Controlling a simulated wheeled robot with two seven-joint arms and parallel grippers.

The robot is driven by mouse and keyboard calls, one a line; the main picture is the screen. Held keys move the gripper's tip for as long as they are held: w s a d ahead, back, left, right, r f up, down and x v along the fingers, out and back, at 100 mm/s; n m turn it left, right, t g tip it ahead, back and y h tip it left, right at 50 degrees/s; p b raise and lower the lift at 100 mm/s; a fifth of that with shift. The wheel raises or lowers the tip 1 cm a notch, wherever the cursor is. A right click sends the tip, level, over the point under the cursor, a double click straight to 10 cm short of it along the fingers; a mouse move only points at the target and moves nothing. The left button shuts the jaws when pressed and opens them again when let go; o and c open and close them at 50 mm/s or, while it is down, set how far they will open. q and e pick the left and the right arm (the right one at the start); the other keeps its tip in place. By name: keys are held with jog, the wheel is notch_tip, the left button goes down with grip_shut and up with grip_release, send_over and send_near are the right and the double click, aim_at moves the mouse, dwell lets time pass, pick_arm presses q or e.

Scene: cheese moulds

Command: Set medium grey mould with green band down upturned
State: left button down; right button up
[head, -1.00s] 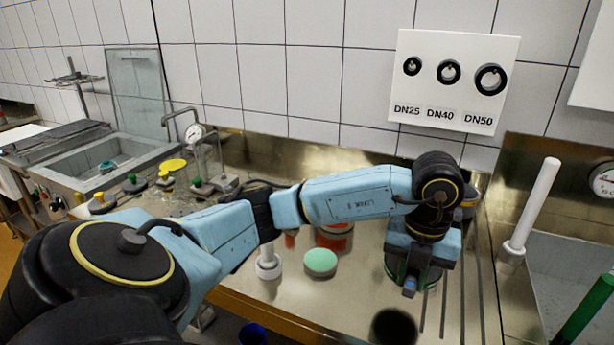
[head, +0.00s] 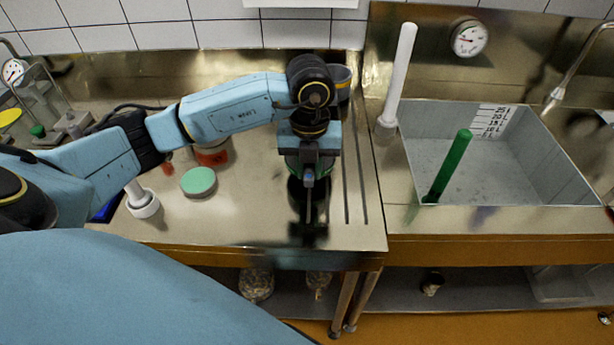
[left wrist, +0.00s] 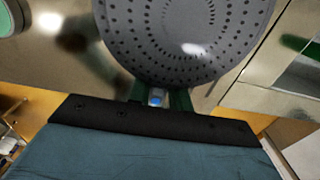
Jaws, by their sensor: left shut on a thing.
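My left gripper (head: 308,185) points down over the right part of the steel bench, near its drain grooves. It is shut on the medium grey mould with the green band (head: 291,164), which is mostly hidden behind the gripper in the head view; only bits of green show. In the left wrist view the mould's round, perforated grey base (left wrist: 190,35) faces the camera, with green at the jaws below it. The mould is upturned. I cannot tell whether it touches the bench. My right gripper is not in view.
A grey mould with a yellow band (head: 342,82) stands behind my arm. A mint-topped disc (head: 199,181), a red tub (head: 213,156) and a white stand (head: 142,203) are left. A white rod (head: 400,75), green rod (head: 450,165) and sink (head: 470,180) are right.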

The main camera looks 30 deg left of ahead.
pick_arm(q)
jog(key=shift+f, duration=1.8)
jog(key=shift+f, duration=0.1)
jog(key=c, duration=1.3)
grip_release()
notch_tip(320, 180, up, 12)
jog(key=shift+r, duration=0.15)
